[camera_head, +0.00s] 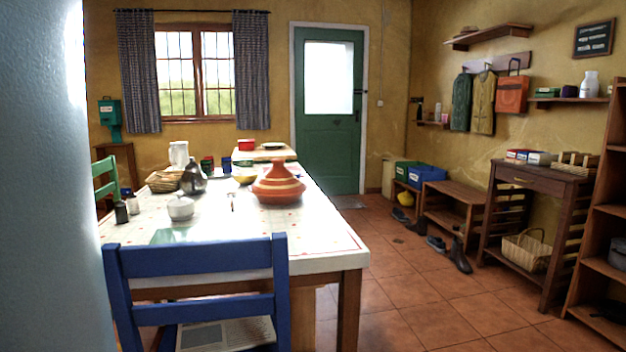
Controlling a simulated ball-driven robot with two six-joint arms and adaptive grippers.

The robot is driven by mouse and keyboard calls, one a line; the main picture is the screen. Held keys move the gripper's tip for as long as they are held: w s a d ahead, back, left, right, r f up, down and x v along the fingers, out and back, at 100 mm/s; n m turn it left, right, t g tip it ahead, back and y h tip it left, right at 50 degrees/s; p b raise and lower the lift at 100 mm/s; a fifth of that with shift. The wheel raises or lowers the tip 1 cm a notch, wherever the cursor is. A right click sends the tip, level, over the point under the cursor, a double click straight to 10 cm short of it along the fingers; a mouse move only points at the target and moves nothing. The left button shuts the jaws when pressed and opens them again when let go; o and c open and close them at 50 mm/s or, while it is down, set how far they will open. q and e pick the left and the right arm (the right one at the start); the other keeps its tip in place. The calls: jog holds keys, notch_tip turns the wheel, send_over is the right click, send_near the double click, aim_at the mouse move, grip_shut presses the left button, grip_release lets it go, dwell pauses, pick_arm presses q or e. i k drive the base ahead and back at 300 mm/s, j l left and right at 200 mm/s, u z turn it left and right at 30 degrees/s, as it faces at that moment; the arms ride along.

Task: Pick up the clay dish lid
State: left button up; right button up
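The clay dish (277,196) is an orange tagine with pale stripes, standing on the white-topped table (318,241) near its right edge. Its conical lid (277,180) appears to sit on the dish. Neither of my grippers is in view.
A blue chair (200,262) stands at the table's near side. A white sugar bowl (181,208), a metal pot (193,178) and a basket (164,180) share the tabletop. Tiled floor (410,290) lies open to the table's right. A pale blue-grey surface blocks the far left.

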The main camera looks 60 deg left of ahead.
aim_at(278, 180)
jog(key=j+u, duration=0.3)
jog(key=u, duration=0.15)
jog(key=j+u, duration=0.3)
jog(key=u, duration=0.2)
jog(key=j+u, duration=0.3)
jog(key=u, duration=0.15)
jog(key=i+j+u, duration=0.15)
jog(key=u, duration=0.3)
jog(key=j, duration=0.1)
